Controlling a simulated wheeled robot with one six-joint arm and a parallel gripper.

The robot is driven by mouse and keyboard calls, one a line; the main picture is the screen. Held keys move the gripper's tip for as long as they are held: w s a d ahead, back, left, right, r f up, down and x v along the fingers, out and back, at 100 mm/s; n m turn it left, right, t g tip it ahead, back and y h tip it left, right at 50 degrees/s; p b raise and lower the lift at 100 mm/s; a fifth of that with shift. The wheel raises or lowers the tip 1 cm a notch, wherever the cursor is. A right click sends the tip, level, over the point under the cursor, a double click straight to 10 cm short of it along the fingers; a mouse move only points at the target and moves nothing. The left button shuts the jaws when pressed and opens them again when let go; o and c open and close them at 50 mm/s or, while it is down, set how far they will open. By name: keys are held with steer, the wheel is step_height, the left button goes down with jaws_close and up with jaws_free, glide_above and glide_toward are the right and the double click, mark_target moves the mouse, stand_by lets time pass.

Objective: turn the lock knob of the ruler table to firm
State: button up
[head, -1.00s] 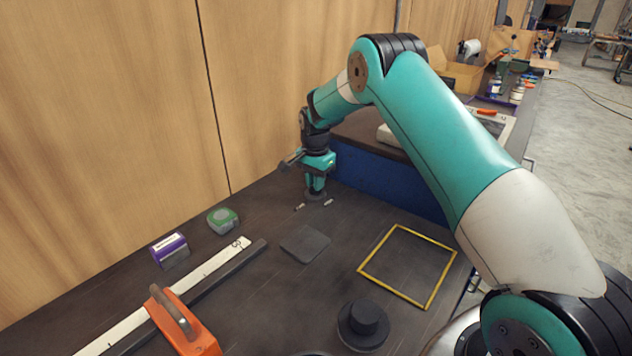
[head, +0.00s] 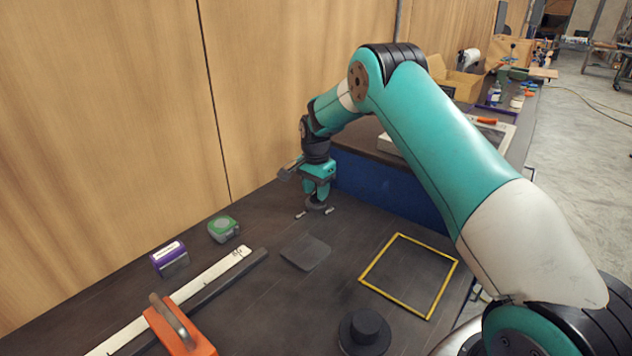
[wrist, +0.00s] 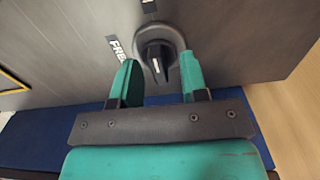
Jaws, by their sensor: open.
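The lock knob (wrist: 157,62) is dark with a white line on its pointer and sits in a round grey collar in the wrist view. The pointer aims toward the gripper's palm, away from the label at the top edge. A white label reading "FREE" (wrist: 117,48) lies left of the knob. The other label (wrist: 148,5) is cut off and unreadable. My gripper (wrist: 160,82) is open, its teal fingers on either side of the knob; contact cannot be told. In the head view my gripper (head: 317,196) points down over the knob, which it mostly hides.
A yellow frame (head: 398,300) and black round piece (head: 365,330) lie nearer. A blue-sided block (head: 385,189) stands behind the gripper.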

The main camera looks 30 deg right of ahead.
mark_target(315, 192)
step_height(315, 192, up, 17)
steer(key=b, duration=0.1)
steer(key=shift+r+b, duration=0.2)
steer(key=shift+b, duration=0.15)
stand_by(0.3)
steer(key=s+a+r+n+y, duration=0.1)
steer(key=s+a+r+n, duration=0.2)
steer(key=s+a+n, duration=0.5)
steer(key=s+a+r+n+y, duration=0.1)
steer(key=s+a+r+n, duration=0.2)
steer(key=s+a, duration=0.55)
steer(key=s+a+f+n+y, duration=0.1)
steer(key=s+n, duration=0.4)
steer(key=s, duration=0.7)
steer(key=s+a+f+n+y, duration=0.1)
steer(key=s+n, duration=0.4)
steer(key=s, duration=0.7)
steer(key=shift+a+f, duration=0.8)
steer(key=shift+a, duration=0.3)
steer(key=shift+s, duration=0.1)
